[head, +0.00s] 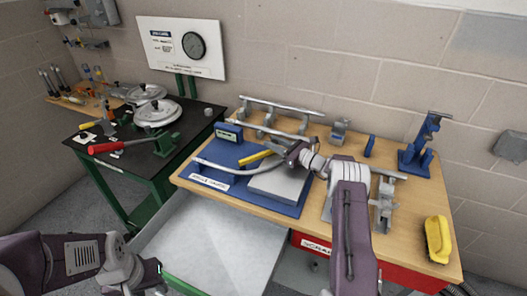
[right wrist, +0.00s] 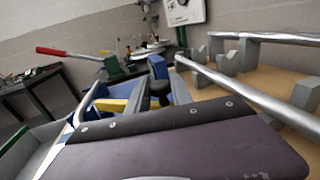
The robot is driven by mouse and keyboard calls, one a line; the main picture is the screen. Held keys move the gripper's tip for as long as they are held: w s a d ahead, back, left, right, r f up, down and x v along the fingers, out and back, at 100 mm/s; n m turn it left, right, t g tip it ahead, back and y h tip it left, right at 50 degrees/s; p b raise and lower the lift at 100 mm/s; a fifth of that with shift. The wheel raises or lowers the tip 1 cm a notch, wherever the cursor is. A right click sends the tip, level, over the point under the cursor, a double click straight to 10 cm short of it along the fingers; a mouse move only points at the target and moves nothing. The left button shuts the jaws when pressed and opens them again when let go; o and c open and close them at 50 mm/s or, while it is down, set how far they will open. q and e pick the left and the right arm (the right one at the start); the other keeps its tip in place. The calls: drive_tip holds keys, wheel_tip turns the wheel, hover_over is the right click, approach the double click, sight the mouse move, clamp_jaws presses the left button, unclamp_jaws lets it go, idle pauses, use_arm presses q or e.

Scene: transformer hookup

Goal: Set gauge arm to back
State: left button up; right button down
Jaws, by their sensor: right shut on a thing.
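The gauge stand is a blue base plate (head: 233,182) with a label on its front, a grey block (head: 280,184) and a yellow arm (head: 255,158). The yellow gauge arm slants up to the right toward my right gripper (head: 291,150). In the right wrist view the yellow arm (right wrist: 112,105) shows behind the fingers, and a black knob (right wrist: 158,88) sits between them. My right gripper is shut on this knob of the gauge arm; the fingers partly hide the join. My left gripper (head: 155,275) is low at the left, over the floor; its jaw opening is unclear.
A silver bent tube (head: 225,170) lies across the blue base. Behind it, long silver rails (head: 280,105) rest on grey supports. A blue clamp stand (head: 417,150) and yellow object (head: 437,240) stand right. A grey tray (head: 205,245) lies below the table front.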

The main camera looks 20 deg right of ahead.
drive_tip(key=shift+r, duration=0.15)
drive_tip(key=c, duration=1.2)
unclamp_jaws()
drive_tip(key=shift+s, duration=0.1)
drive_tip(key=shift+o, duration=0.2)
drive_tip(key=shift+d, duration=0.1)
